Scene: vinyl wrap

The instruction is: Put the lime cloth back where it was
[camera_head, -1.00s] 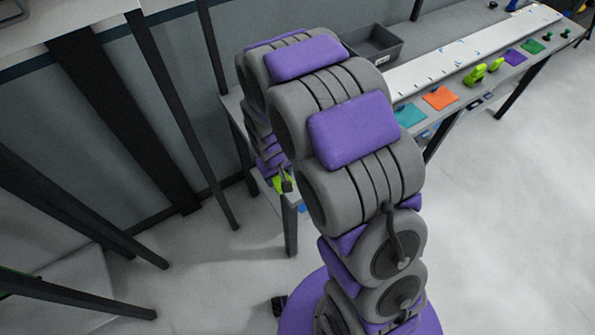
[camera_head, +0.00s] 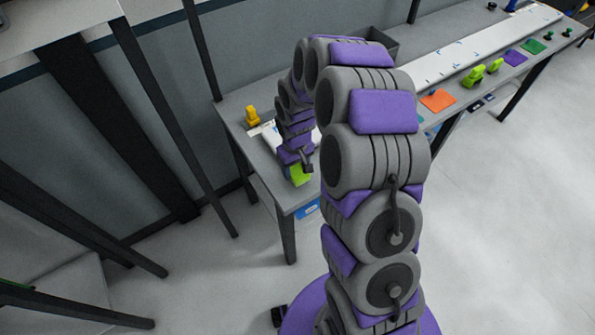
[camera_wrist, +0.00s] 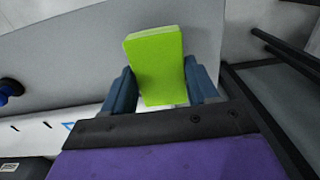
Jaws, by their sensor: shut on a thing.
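The lime cloth (camera_wrist: 158,62) is held between the two blue fingers of my gripper (camera_wrist: 162,92) in the wrist view. It stands out past the fingertips, with grey table top behind it. In the head view the lime cloth (camera_head: 299,174) shows at the end of my arm, over the near left end of the table (camera_head: 262,152). My gripper (camera_head: 300,166) is mostly hidden behind my arm there. I cannot tell whether the cloth touches the table.
A yellow object (camera_head: 252,116) stands at the table's left end. Orange (camera_head: 438,100), purple (camera_head: 515,58) and green (camera_head: 533,46) cloths lie along the front edge to the right, beside a lime tool (camera_head: 474,76). A white strip (camera_head: 470,55) runs behind them. A dark bin (camera_head: 385,45) is partly hidden.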

